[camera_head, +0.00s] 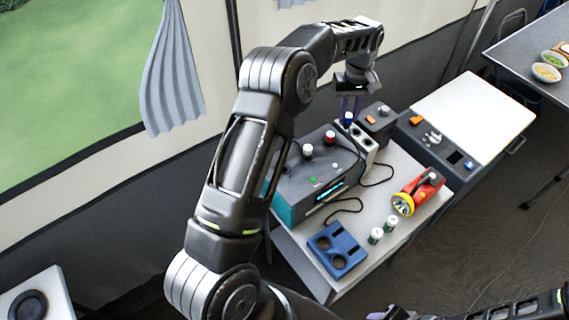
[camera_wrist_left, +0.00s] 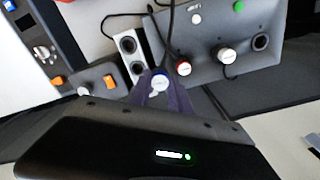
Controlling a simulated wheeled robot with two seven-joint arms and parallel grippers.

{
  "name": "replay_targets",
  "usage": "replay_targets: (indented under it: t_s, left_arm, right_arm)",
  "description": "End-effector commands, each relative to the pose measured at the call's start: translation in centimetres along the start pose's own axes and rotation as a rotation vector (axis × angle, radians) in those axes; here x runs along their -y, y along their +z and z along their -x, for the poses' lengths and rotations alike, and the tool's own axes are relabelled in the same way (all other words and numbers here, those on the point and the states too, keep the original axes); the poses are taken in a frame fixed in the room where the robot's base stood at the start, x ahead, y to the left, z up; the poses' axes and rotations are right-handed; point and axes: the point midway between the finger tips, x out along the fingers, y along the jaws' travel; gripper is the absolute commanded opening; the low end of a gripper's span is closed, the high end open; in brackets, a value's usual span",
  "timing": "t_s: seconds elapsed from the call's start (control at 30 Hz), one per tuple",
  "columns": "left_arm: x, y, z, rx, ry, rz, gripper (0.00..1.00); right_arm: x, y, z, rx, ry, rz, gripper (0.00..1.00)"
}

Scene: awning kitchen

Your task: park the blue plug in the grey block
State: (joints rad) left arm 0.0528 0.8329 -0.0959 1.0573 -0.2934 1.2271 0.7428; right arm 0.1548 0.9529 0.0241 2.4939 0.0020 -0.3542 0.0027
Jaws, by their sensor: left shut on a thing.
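My left gripper (camera_head: 350,106) is shut on the blue plug (camera_head: 348,118), whose blue body and white top show between the fingers. In the left wrist view the plug (camera_wrist_left: 159,82) sits between the purple-grey fingers (camera_wrist_left: 160,95). The pale grey block (camera_head: 369,147) has dark round sockets in its top. The plug is at the block's far end in the head view, and beside the block (camera_wrist_left: 124,33) in the wrist view. The plug's lower end is hidden, and I cannot tell the gap to the block. My right arm shows only in part at the bottom right.
A grey-teal unit (camera_head: 318,187) with a red plug (camera_head: 330,136) and white-topped plugs stands beside the block. A dark box (camera_head: 377,124) with an orange switch is close on the other side. Black cables, a blue tray (camera_head: 338,250) and a red torch (camera_head: 418,192) lie nearer.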

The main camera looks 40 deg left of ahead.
Motion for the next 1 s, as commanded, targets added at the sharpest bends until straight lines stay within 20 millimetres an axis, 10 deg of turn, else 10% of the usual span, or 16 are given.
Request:
replay_targets:
  t_s: [0.43, 1.0]
  left_arm:
    - [-4.8, -2.2, 0.0, -0.008, 0.0, -0.004, 0.0]
    - [-4.6, -2.4, -3.1, -0.001, 0.0, 0.001, 0.0]
  right_arm:
    - [0.0, 0.0, 0.0, 0.0, 0.0, 0.0, 0.36]
    - [-0.2, 0.0, -0.5, 0.0, 0.0, 0.0, 0.36]
